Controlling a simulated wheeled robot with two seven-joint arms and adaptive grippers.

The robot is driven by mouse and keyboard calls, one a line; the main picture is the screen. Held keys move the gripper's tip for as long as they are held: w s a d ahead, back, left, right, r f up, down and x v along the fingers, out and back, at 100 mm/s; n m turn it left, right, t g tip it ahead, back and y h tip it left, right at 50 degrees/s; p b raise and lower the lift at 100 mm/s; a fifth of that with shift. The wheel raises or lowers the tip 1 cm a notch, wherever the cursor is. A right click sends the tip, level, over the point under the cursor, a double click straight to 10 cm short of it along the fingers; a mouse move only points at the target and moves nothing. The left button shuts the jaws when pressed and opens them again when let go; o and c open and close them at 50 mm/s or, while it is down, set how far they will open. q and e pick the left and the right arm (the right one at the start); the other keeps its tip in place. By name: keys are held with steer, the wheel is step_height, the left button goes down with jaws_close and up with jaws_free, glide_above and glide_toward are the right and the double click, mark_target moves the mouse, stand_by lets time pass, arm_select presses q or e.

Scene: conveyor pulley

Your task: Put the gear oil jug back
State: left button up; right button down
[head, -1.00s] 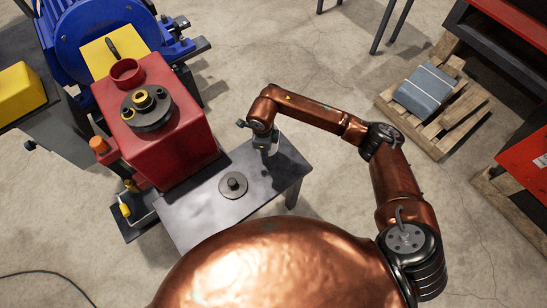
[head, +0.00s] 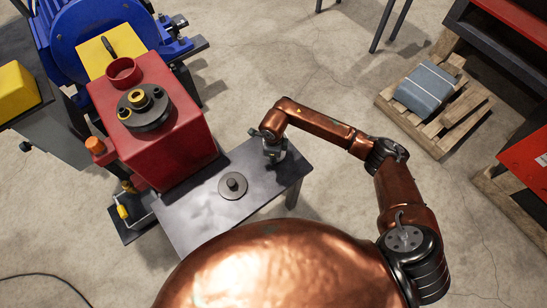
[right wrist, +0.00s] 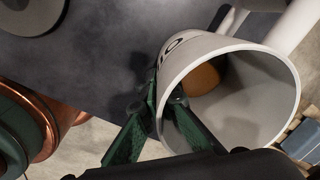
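The gear oil jug (right wrist: 225,105) is a pale grey open-topped vessel with dark lettering on its side and an amber patch inside. It fills the right part of the right wrist view. My right gripper (right wrist: 166,97) has one green finger outside the jug's wall and the other inside the rim, close together with the wall between them. In the head view, my right gripper (head: 273,143) is over the right end of the dark table (head: 190,218) and hides most of the jug. I cannot tell whether the jug touches the table. My left gripper is not in view.
A round grey lid-like disc (head: 233,185) lies on the table. A red gearbox (head: 165,130) with an open red filler neck (head: 124,71) stands left of the table, before a blue motor (head: 80,40). A pallet with a grey pack (head: 425,88) is on the floor at right.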

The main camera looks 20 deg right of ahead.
steer(key=c, duration=2.6)
jaws_free()
steer(key=shift+f, duration=0.1)
steer(key=shift+c, duration=0.2)
steer(key=o, duration=0.5)
steer(key=r, duration=0.4)
steer(key=r+p, duration=0.1)
steer(key=r, duration=0.3)
steer(key=r+p, duration=0.1)
steer(key=r, duration=0.3)
steer(key=shift+s+a+r, duration=0.15)
steer(key=shift+s, duration=0.1)
